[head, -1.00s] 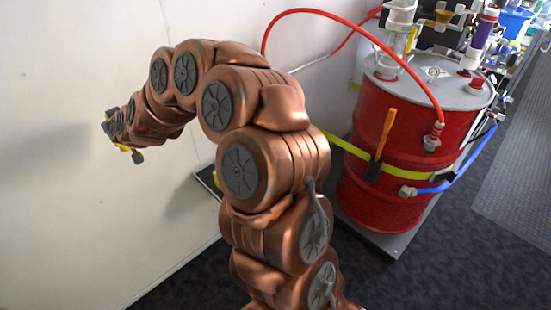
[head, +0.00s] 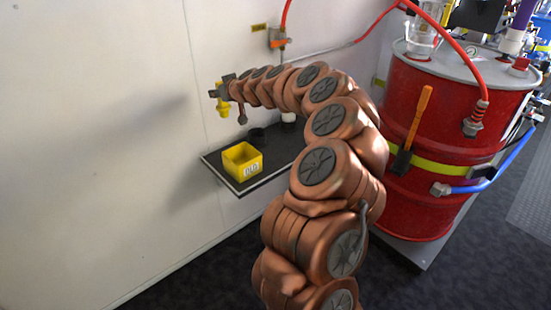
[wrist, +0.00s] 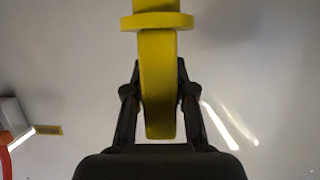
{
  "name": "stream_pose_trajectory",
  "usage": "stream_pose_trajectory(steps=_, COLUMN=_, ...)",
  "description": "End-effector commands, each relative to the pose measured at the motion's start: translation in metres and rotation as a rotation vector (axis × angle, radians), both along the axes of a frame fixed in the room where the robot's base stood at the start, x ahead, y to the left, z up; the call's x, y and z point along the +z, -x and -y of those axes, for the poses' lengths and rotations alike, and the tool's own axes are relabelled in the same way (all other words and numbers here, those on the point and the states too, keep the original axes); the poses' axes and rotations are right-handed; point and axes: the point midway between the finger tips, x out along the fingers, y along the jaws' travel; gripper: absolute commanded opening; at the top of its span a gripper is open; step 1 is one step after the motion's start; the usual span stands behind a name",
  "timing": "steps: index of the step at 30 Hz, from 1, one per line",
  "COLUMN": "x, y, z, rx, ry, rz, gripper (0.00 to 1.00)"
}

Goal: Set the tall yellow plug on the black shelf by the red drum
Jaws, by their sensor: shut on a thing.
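The tall yellow plug (head: 224,104) is held upright in my gripper (head: 218,92), in front of the white wall. In the wrist view my gripper (wrist: 158,97) has its two dark fingers on either side of the plug's yellow shaft (wrist: 157,70), with a flange beyond them. The black shelf (head: 215,160) is on the wall below and to the right of the plug, and the plug is clear above it. The red drum (head: 400,215) stands to the right of the shelf, behind my arm.
A yellow bin (head: 236,172) with a label sits on the shelf's front part. My arm hides the shelf's right part. A red hose (head: 384,22) arcs above the drum.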

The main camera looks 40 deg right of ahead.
Motion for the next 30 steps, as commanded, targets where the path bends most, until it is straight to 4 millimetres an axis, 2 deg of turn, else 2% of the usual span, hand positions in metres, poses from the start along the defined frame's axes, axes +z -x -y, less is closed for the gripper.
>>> stream_pose_trajectory(steps=1, x=-0.021, y=0.007, z=0.021, rx=-0.006, ry=0.000, rz=0.002, gripper=0.00)
stream_pose_trajectory(steps=5, x=-0.044, y=0.027, z=0.066, rx=-0.009, ry=0.001, rz=0.002, gripper=0.00)
stream_pose_trajectory(steps=11, x=-0.082, y=0.068, z=0.131, rx=-0.008, ry=0.002, rz=-0.001, gripper=0.00)
stream_pose_trajectory(steps=18, x=-0.130, y=0.131, z=0.202, rx=-0.010, ry=0.001, rz=-0.001, gripper=0.00)
stream_pose_trajectory(steps=24, x=-0.160, y=0.180, z=0.243, rx=-0.012, ry=0.000, rz=-0.002, gripper=0.00)
stream_pose_trajectory(steps=27, x=-0.169, y=0.197, z=0.255, rx=-0.011, ry=-0.001, rz=-0.002, gripper=0.00)
stream_pose_trajectory(steps=30, x=-0.173, y=0.206, z=0.260, rx=-0.010, ry=0.000, rz=-0.002, gripper=0.00)
